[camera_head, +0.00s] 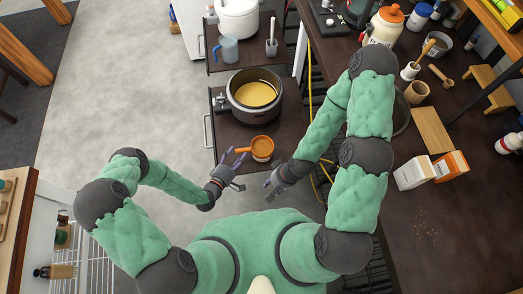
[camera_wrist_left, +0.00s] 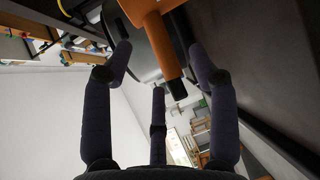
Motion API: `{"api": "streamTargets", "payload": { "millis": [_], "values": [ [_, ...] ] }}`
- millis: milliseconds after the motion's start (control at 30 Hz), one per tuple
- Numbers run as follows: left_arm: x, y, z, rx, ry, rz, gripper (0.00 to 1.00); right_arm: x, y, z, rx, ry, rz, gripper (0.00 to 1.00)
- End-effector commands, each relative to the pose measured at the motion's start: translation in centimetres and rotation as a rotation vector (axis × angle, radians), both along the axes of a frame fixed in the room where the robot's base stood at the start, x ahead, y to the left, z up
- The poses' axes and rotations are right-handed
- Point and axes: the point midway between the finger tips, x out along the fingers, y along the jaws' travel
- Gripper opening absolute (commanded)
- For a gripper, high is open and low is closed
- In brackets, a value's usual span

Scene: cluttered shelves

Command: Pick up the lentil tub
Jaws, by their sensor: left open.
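A small round orange tub (camera_head: 262,147) with a pale patch on its side, apparently the lentil tub, stands on the low dark shelf in the head view. An orange handle sticks out from it to the left. My left gripper (camera_head: 236,157) is open just left of the tub, its fingers near the handle. In the left wrist view the orange handle (camera_wrist_left: 163,45), with a dark tip, lies between the spread fingers, without a clear grip. My right gripper (camera_head: 272,184) hangs empty below and right of the tub; its opening is unclear.
A large pot (camera_head: 253,95) of yellow food stands just behind the tub. A blue-grey mug (camera_head: 229,48) and a white pot (camera_head: 237,17) stand on the shelf beyond. The right-hand counter (camera_head: 430,215) carries jars, cartons and a board. The floor at left is open.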

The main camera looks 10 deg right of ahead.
Motion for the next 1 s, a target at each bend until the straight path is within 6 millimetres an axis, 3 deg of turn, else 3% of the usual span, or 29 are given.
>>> {"api": "streamTargets", "payload": {
  "millis": [233, 533, 567, 767, 1000],
  "values": [
    [2.1, -1.6, -0.7, 0.000, 0.000, -0.002, 0.59, 0.0, 0.0, -1.3, 0.000, 0.000, 0.000, 0.40],
    [2.4, -1.8, -0.6, 0.001, 0.001, 0.000, 0.59, 0.0, 0.0, -1.3, 0.000, 0.000, 0.000, 0.40],
    [2.4, -1.8, -0.6, 0.001, 0.001, 0.000, 0.56, 0.0, 0.0, -1.3, 0.000, 0.000, 0.000, 0.40],
    [2.4, -1.8, -0.6, 0.001, 0.001, 0.000, 0.00, 0.0, 0.0, -1.3, 0.000, 0.000, 0.000, 0.40],
    [2.4, -1.8, -0.6, -0.001, -0.001, 0.000, 0.00, 0.0, 0.0, -1.3, 0.000, 0.000, 0.000, 0.40]
  ]
}}
